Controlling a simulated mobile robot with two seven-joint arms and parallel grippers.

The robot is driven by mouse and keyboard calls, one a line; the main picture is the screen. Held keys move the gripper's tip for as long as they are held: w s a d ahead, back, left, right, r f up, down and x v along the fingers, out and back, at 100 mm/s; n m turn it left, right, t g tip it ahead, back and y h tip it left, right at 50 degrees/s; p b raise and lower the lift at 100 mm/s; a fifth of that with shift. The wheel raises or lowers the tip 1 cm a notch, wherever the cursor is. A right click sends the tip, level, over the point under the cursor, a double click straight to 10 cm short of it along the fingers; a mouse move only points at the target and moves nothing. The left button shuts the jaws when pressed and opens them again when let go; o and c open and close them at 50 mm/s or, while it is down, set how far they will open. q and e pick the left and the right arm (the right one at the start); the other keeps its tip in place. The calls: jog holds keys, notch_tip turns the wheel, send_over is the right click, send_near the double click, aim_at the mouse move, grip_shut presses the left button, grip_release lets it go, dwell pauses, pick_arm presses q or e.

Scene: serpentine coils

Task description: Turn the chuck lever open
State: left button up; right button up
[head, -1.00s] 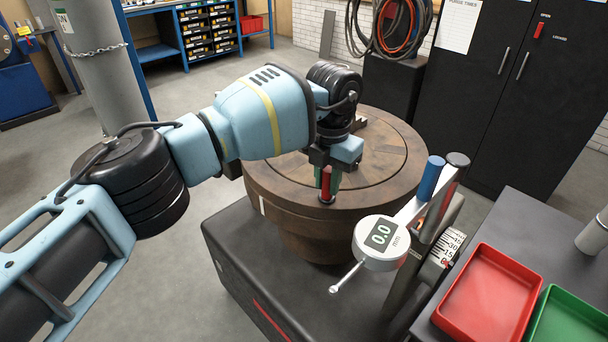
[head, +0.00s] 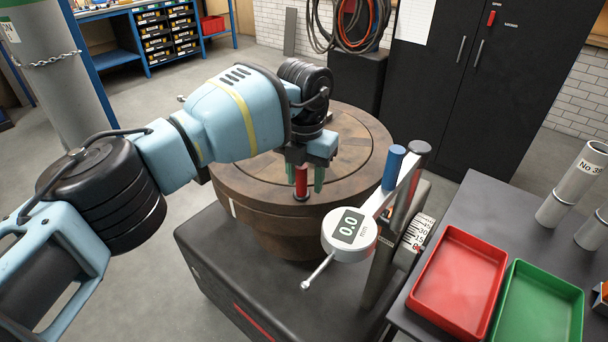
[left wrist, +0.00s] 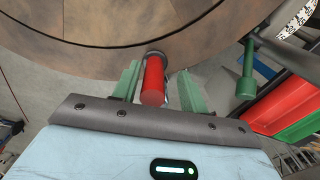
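The chuck lever shows as an upright red handle (head: 301,182) at the near rim of the round brown chuck (head: 237,187). My left gripper (head: 306,178) points down there, with its green fingers on either side of the handle. In the left wrist view, the red handle (left wrist: 153,80) stands between the two green fingers (left wrist: 156,88). The fingers are apart, with a gap beside the handle, so the gripper looks open around it. The lever's base is partly hidden. My right gripper is not in view.
A dial gauge (head: 348,232) on a stand with a blue-topped post (head: 394,167) is close to the right of the chuck. A dark bench (head: 475,205) at right holds a red tray (head: 458,275) and a green tray (head: 540,305). A black cabinet (head: 480,90) stands behind.

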pick_arm(q)
jog(key=shift+a+r, duration=0.15)
jog(key=shift+a, duration=0.05)
jog(key=shift+w+r, duration=0.1)
jog(key=shift+r, duration=0.25)
notch_tip(320, 180, up, 6)
jog(key=shift+d+f+b, duration=0.1)
jog(key=shift+b, duration=0.2)
jog(key=shift+r, duration=0.45)
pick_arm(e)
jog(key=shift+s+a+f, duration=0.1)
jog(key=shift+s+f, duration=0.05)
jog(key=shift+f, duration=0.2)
